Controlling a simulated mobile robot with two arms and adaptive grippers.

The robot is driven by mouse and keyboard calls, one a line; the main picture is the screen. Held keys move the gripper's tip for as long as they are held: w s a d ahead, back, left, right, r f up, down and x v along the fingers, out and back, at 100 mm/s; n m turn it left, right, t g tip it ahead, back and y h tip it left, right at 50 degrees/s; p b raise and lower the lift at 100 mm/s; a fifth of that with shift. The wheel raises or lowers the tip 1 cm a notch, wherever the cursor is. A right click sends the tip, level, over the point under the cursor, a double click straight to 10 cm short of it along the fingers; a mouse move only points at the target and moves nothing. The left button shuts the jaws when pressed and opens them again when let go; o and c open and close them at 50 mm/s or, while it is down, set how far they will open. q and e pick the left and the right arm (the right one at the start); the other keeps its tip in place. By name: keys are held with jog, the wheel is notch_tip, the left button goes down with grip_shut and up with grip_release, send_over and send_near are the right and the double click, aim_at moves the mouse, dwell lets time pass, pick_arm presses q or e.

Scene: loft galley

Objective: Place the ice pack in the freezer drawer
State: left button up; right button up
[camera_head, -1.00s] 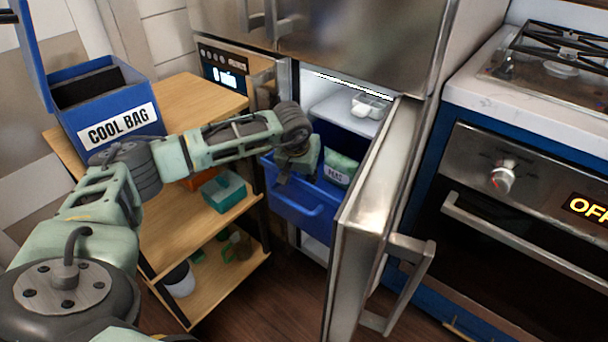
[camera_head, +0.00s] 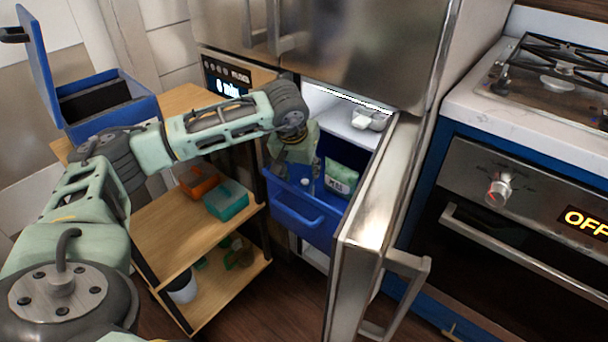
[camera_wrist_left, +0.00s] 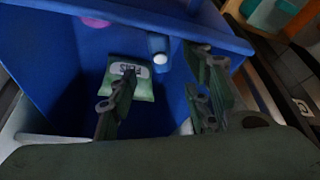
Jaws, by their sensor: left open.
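The freezer drawer (camera_head: 296,212) is a blue bin pulled out below the steel fridge doors. It also shows in the left wrist view (camera_wrist_left: 60,75). My left gripper (camera_head: 293,178) is over the drawer's left part, its fingers pointing down into it. In the left wrist view its two fingers (camera_wrist_left: 160,100) are spread apart with nothing clasped between them. My right gripper is out of view.
A green-and-white peas bag (camera_head: 341,178) lies in the drawer. The open steel door (camera_head: 372,190) stands to its right. White items sit on the freezer shelf above.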

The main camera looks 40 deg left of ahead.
pick_arm(q)
jog(key=shift+v, duration=1.7)
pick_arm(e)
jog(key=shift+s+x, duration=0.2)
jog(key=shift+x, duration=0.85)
